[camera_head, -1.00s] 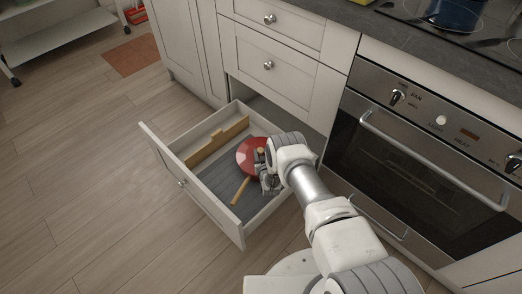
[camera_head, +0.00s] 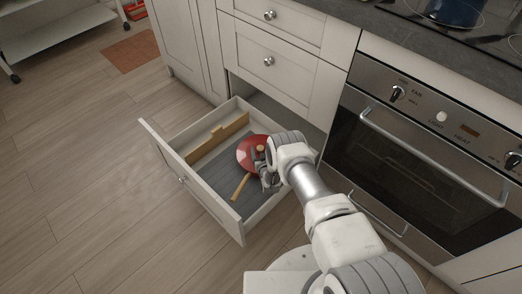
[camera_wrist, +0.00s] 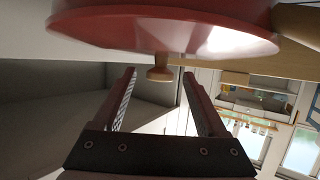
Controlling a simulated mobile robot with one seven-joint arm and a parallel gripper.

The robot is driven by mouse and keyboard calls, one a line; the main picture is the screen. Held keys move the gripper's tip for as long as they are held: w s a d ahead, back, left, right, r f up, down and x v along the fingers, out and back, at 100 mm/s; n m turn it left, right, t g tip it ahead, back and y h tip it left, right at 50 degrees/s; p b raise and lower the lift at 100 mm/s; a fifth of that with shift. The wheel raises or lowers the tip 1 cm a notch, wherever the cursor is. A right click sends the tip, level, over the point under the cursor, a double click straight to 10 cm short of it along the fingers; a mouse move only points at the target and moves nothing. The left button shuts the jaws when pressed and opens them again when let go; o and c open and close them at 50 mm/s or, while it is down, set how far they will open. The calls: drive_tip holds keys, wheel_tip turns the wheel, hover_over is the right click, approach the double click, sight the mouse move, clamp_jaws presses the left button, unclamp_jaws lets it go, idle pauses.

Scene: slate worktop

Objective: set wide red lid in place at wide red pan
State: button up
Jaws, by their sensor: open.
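The wide red lid (camera_head: 249,152) lies in the open drawer with its wooden knob (camera_head: 260,149) up. In the wrist view the lid (camera_wrist: 165,35) fills the top, with its knob (camera_wrist: 160,74) pointing down the picture. The wide red pan is mostly hidden under the lid; its wooden handle (camera_head: 241,187) sticks out toward the drawer front. The lid looks seated on the pan, but I cannot see the whole rim. My gripper (camera_wrist: 158,75) is open and empty, its fingertips on either side of the knob's line, apart from it. In the head view my gripper (camera_head: 268,180) is beside the lid.
The drawer (camera_head: 190,203) is pulled out, with a wooden divider (camera_head: 218,138) at its left. Its walls stand close around my gripper. The oven (camera_head: 420,165) is to the right, under the worktop (camera_head: 400,22).

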drive_tip(key=shift+r, duration=0.55)
drive_tip(key=r+p, duration=0.1)
drive_tip(key=r, duration=0.1)
drive_tip(key=d+r+p, duration=0.1)
drive_tip(key=r+p, duration=0.1)
drive_tip(key=shift+s+d+r, duration=0.1)
drive_tip(key=shift+r, duration=0.05)
drive_tip(key=s+d+r+p, duration=0.3)
drive_tip(key=d+r+p, duration=0.1)
drive_tip(key=d, duration=0.5)
drive_tip(key=shift+s+d+r, duration=0.3)
drive_tip(key=shift+d+r, duration=0.1)
drive_tip(key=shift+r, duration=0.45)
drive_tip(key=shift+s, duration=0.1)
